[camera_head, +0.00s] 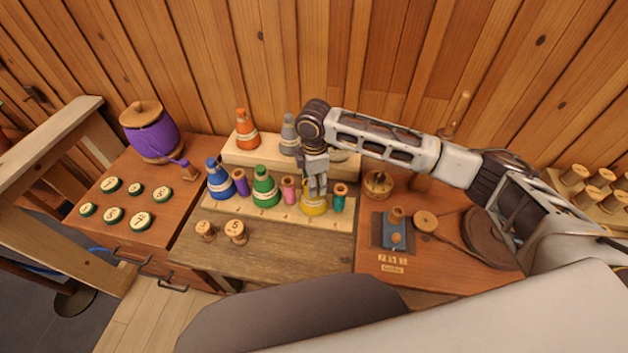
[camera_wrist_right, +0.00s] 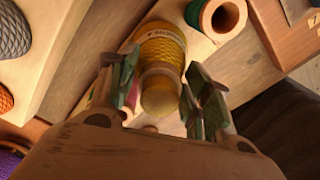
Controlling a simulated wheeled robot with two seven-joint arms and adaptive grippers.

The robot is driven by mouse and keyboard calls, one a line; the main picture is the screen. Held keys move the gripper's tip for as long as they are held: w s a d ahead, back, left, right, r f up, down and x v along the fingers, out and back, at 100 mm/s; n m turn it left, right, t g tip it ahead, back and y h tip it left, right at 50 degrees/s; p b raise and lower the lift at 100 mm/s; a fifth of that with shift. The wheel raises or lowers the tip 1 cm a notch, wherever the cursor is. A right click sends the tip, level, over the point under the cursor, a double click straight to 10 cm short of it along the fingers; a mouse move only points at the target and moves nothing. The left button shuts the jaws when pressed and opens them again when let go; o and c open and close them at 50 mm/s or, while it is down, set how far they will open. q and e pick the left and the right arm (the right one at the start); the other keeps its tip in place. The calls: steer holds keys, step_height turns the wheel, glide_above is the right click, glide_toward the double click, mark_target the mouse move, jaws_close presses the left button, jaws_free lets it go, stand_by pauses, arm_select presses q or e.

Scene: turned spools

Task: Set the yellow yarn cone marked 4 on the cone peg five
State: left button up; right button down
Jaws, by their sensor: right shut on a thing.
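The yellow yarn cone (camera_head: 314,206) is on or just above the front step of the pale stepped rack (camera_head: 285,218), between a pink spool (camera_head: 289,188) and a teal spool (camera_head: 339,197). My right gripper (camera_head: 316,186) comes down over it from above and is shut on its upper part. In the right wrist view the yellow cone (camera_wrist_right: 160,58) lies between the fingers (camera_wrist_right: 160,95). The peg under the cone is hidden, and I cannot tell whether the cone is fully seated. The rack's front digits are too small to read surely. My left gripper is not in view.
Blue (camera_head: 218,180) and green (camera_head: 264,188) cones and a violet spool (camera_head: 240,182) share the front step. Orange (camera_head: 246,130) and grey (camera_head: 290,135) cones stand behind. Two wooden spools (camera_head: 235,230) stand in front. The bench front (camera_head: 290,255) is clear.

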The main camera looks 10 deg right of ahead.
steer(key=shift+f, duration=0.1)
steer(key=c, duration=0.9)
jaws_free()
steer(key=shift+c, duration=0.2)
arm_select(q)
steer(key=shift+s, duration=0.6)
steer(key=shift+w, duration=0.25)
